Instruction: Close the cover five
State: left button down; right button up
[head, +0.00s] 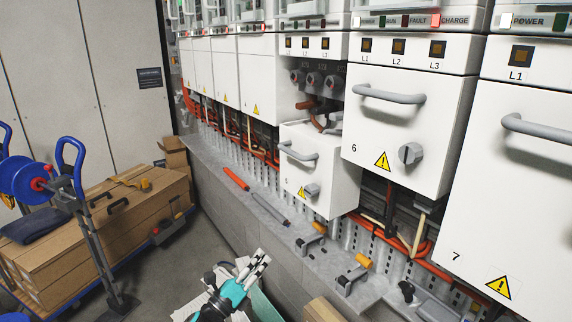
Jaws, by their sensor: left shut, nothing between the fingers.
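Cover five (330,177) is a white box-like cover with a grey bar handle (298,152), a small grey knob (311,190) and a yellow warning sign. It sits lower than the covers beside it. Above it, the bay is exposed, showing dark round terminals (315,82) and orange cables. My left gripper (264,256) is shut and empty, low in the view, below and left of cover five and apart from it. My right gripper is not in view.
Cover six (400,125) and cover seven (520,190) are in place at the right, with handles sticking out. Below runs a grey ledge (215,160) with tools and orange-handled clamps (352,273). A cart with cardboard boxes (110,215) and blue handles stands left. Grey floor lies between.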

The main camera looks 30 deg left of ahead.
pick_arm(q)
jog(key=s+d+r+m+t+h, duration=0.1)
jog(key=s+d+r+m+h, duration=0.15)
jog(key=r+m+h, duration=0.8)
jog(key=m+y+p, duration=0.2)
jog(key=y+p, duration=0.1)
jog(key=p, duration=0.3)
send_near(304, 152)
jog(key=w+d+f, duration=0.1)
jog(key=w, duration=0.1)
jog(key=r+p, duration=0.1)
jog(key=w+r+p, duration=0.1)
jog(key=r, duration=0.1)
jog(key=shift+d+n+y+p, duration=0.2)
jog(key=shift+n+y+p, duration=0.05)
jog(key=shift+p, duration=0.05)
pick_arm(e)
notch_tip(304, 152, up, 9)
pick_arm(q)
jog(key=shift+w, duration=0.1)
jog(key=shift+r, duration=0.1)
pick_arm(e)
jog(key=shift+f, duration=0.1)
